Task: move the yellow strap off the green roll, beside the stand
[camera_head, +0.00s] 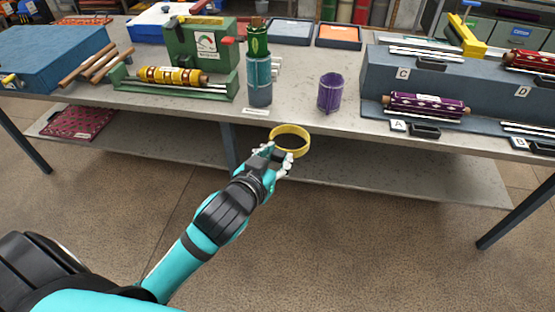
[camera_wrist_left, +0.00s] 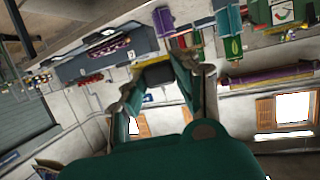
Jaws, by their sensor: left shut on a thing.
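The yellow strap (camera_head: 290,139), a ring-shaped band, is off the green roll and in front of the table's front edge, in the air. My left gripper (camera_head: 279,159) is shut on the near side of the strap. The green roll (camera_head: 257,42) stands upright in the teal-grey stand (camera_head: 259,88) near the table's front edge, behind and left of the strap. The green roll also shows in the left wrist view (camera_wrist_left: 233,47), where the gripper fingers (camera_wrist_left: 163,75) are in front of the tilted scene. My right gripper is not in view.
A purple mesh cup (camera_head: 329,93) stands right of the stand. The tabletop (camera_head: 292,91) between them is bare. A green machine with a yellow roll (camera_head: 172,76) is at left; a blue stepped rack (camera_head: 388,75) with patterned rolls is at right. A lower shelf (camera_head: 370,175) runs below.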

